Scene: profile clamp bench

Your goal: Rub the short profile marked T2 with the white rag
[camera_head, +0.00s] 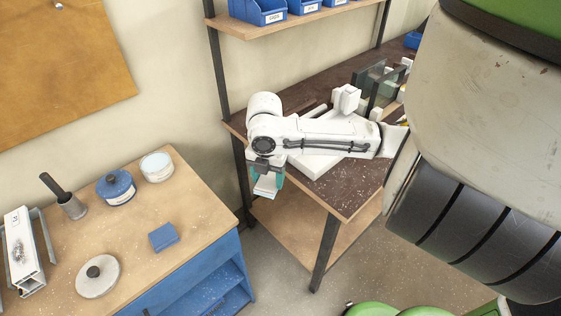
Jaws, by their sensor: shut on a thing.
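My gripper (267,186) hangs at the end of my white arm, off the left edge of the dark-topped shelf. Its teal fingers are shut on a small pale folded piece, which looks like the white rag (264,189). A pale metal profile (22,246) with a dark speckled smudge on top lies at the far left of the wooden bench, between grey side rails. I cannot read a T2 mark on it. My gripper is well to the right of this profile, apart from it.
The wooden bench (140,215) bears a blue tin (116,188), a white-and-blue tub (157,167), a dark-handled tool (66,200), a round grey disc with a knob (97,276) and a blue block (163,237). Blue bins (259,11) stand on the upper shelf. Floor shows between bench and shelf.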

